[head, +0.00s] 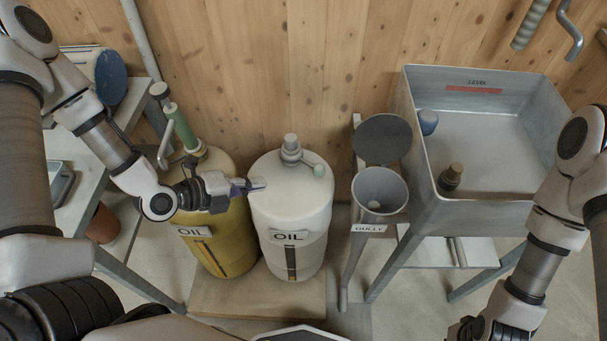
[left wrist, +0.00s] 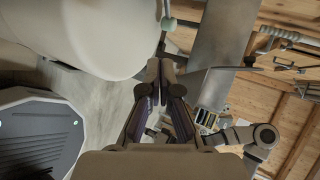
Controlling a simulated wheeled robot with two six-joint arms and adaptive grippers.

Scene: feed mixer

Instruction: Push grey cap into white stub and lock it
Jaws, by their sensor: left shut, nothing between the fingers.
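A grey cap (head: 291,141) sits upright on the stub (head: 291,155) on top of the white oil tank (head: 290,205). I cannot tell how deep the cap sits. My left gripper (head: 258,184) is shut and empty, just left of the stub, over or against the white tank's upper side. My right gripper (head: 478,328) is partly cut off at the lower right.
A yellow oil tank (head: 222,240) with a green-handled pump (head: 181,127) stands left of the white tank. A funnel (head: 380,190) marked GULLY and a grey metal trough (head: 435,195) stand to the right. A wooden wall (head: 320,70) closes the back.

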